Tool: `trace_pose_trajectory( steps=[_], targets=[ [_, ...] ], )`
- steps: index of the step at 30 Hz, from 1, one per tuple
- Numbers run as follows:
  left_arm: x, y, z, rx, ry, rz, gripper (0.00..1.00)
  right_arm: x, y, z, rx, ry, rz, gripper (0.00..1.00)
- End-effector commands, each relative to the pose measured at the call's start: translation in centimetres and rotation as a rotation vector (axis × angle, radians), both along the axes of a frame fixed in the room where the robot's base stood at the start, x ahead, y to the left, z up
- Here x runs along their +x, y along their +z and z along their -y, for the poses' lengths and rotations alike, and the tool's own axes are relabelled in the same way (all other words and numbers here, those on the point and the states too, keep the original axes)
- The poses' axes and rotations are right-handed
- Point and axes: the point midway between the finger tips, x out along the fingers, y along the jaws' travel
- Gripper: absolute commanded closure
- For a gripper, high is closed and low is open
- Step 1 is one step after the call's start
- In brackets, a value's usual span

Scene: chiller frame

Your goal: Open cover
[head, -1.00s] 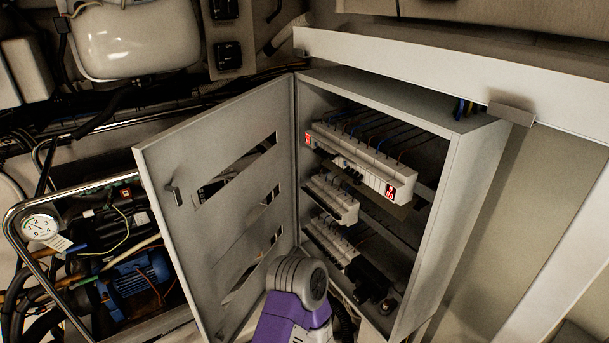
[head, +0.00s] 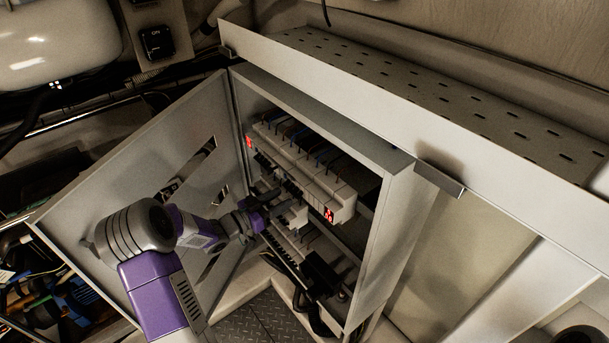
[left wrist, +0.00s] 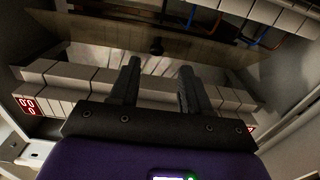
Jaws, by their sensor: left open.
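A grey electrical cabinet (head: 397,215) stands with its hinged door (head: 95,165) swung wide open to the left. The door has slots cut through it. Inside is an upper row of white breaker modules (head: 300,172) with red displays, and more rows show below. In the head view my left gripper (head: 284,200) reaches past the door into the cabinet, in front of the rows. In the left wrist view its two fingers (left wrist: 158,84) are apart with nothing visible between them, pointing at a white module row (left wrist: 60,78). Contact with the modules cannot be told. My right gripper is out of view.
A long perforated metal tray (head: 430,95) runs just above the cabinet, with a bracket (head: 440,179) near the cabinet's top right corner. A white tank (head: 60,30) is at upper left. Dark cables (head: 310,300) hang at the cabinet's bottom.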

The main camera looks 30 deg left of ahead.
Motion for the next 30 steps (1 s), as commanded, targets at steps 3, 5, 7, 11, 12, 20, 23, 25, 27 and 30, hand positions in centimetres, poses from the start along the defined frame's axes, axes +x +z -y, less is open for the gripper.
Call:
trace_pose_trajectory(
  steps=[3,5,7,11,12,20,23,25,27,30],
  targets=[
    [1.2,0.1,0.5,0.002,-0.006,0.004,0.53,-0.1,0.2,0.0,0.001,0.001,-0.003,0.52],
    [2.1,0.1,1.0,0.002,-0.006,0.004,0.53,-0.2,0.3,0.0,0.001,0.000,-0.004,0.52],
    [3.2,0.0,1.4,0.003,-0.005,0.003,0.53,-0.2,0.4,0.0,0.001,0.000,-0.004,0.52],
    [5.0,0.0,2.1,0.002,-0.004,0.003,0.53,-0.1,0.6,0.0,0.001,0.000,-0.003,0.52],
    [5.5,0.0,2.3,0.003,-0.004,0.003,0.53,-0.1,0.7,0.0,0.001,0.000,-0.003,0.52],
    [6.6,-0.1,2.7,0.003,0.000,0.001,0.53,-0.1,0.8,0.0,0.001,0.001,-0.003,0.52],
    [6.6,-0.1,2.7,0.003,0.000,0.001,0.53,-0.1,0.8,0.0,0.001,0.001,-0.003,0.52],
    [6.6,-0.1,2.7,0.003,0.000,0.001,0.53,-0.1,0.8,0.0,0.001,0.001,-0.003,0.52],
    [6.6,-0.1,2.7,0.003,-0.001,0.001,0.62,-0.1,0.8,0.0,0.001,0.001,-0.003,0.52],
    [6.6,-0.1,2.7,0.003,-0.001,0.001,0.77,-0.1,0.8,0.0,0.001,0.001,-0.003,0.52]
  ],
)
